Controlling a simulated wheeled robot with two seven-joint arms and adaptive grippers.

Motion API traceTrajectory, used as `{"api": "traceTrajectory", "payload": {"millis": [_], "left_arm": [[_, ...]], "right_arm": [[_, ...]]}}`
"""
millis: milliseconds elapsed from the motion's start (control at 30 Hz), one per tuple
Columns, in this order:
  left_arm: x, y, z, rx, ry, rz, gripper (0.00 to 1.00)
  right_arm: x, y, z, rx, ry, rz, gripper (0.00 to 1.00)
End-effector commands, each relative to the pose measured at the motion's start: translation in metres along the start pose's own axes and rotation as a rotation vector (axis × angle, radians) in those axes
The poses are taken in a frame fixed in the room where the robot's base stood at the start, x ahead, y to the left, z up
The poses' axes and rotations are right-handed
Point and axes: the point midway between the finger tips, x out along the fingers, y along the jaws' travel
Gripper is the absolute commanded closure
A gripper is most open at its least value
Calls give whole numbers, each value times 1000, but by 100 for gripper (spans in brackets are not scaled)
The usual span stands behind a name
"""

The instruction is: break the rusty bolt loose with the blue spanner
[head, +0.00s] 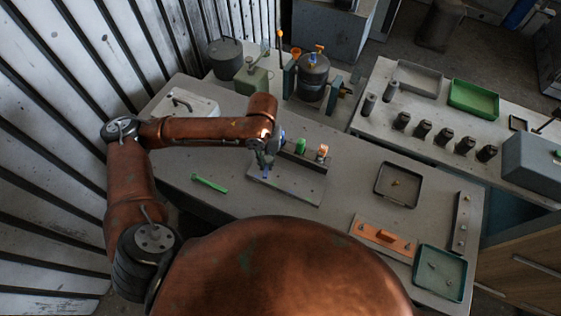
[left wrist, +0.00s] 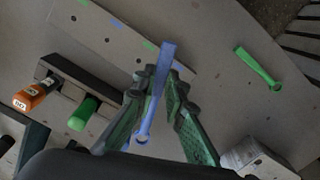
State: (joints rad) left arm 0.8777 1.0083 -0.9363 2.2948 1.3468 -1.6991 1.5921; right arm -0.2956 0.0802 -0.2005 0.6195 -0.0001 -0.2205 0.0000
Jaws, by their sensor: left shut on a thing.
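The blue spanner (left wrist: 163,68) is held between the green-padded fingers of my left gripper (left wrist: 158,82). Its flat end points away from the gripper and its ring end (left wrist: 143,136) lies back between the fingers. In the head view my left gripper (head: 265,163) hangs over the grey plate (head: 304,190) on the near bench, beside the tool rack; little of the spanner shows there. I cannot make out which fitting is the rusty bolt. My right gripper is not in view.
The rack holds a green handle (head: 300,146) and an orange handle (head: 322,152). A green spanner (head: 210,183) lies on the bench at left. A dark tray (head: 378,188), an orange plate (head: 366,230) and a green tray (head: 420,287) occupy the right side. Bare benchtop lies between.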

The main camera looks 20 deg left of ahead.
Motion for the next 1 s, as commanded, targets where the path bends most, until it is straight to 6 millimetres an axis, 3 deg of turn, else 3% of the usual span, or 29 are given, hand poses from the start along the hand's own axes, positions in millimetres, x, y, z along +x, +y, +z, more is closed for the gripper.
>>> {"api": "traceTrajectory", "payload": {"millis": [33, 267, 600, 800, 1000], "left_arm": [[-13, 4, 1, -54, -13, 2, 100], [-12, 19, 0, -302, -57, 18, 100], [-5, 39, 10, -635, -115, 59, 100], [2, 46, 18, -768, -137, 82, 100], [9, 48, 21, -821, -144, 93, 100]], "right_arm": [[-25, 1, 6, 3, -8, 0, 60], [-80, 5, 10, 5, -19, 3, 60], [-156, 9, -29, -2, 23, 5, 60], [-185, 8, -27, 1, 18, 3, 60], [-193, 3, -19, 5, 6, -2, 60]]}}
